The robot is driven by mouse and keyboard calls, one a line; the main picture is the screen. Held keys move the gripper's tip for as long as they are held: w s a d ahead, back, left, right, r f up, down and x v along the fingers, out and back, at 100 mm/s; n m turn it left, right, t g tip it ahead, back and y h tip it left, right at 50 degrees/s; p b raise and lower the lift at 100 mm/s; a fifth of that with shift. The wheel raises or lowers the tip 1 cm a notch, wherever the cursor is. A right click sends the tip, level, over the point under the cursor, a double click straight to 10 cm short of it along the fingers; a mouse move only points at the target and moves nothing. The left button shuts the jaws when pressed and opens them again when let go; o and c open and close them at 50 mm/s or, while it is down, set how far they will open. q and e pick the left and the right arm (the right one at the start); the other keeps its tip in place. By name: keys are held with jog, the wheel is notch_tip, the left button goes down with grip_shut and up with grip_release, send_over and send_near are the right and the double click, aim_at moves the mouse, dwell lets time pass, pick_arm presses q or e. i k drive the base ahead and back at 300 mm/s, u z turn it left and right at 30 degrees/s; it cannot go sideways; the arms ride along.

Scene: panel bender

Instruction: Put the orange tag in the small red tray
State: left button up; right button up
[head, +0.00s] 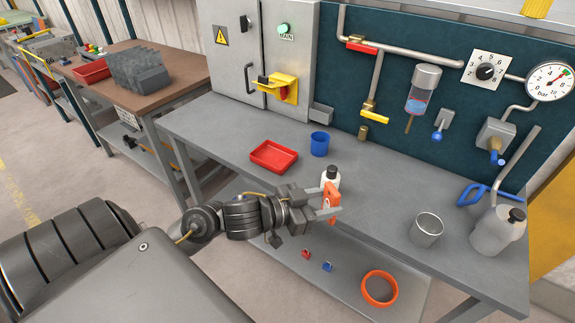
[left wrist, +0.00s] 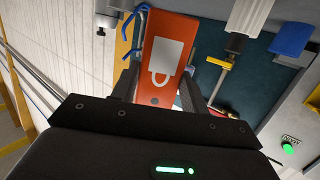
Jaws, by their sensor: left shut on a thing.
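The orange tag (head: 331,200) is held between the fingers of my left gripper (head: 328,204), above the front part of the grey workbench. In the left wrist view the tag (left wrist: 165,62) shows a white padlock mark and sits between the two dark fingers (left wrist: 157,88). The small red tray (head: 273,157) lies on the bench to the left of and behind the gripper, and it looks empty. My right gripper does not show.
A blue cup (head: 320,143) stands right of the tray. A white bottle with a black cap (head: 331,175) stands just behind the tag. A metal cup (head: 426,230) and a grey jug (head: 497,232) are at the right. Another red tray (head: 91,71) lies on the brown bench.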

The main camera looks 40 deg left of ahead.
aim_at(274, 159)
jog(key=z, duration=2)
jog(key=k, duration=0.35)
jog(key=u, duration=2.05)
jog(key=i, duration=0.5)
jog(key=u, duration=0.05)
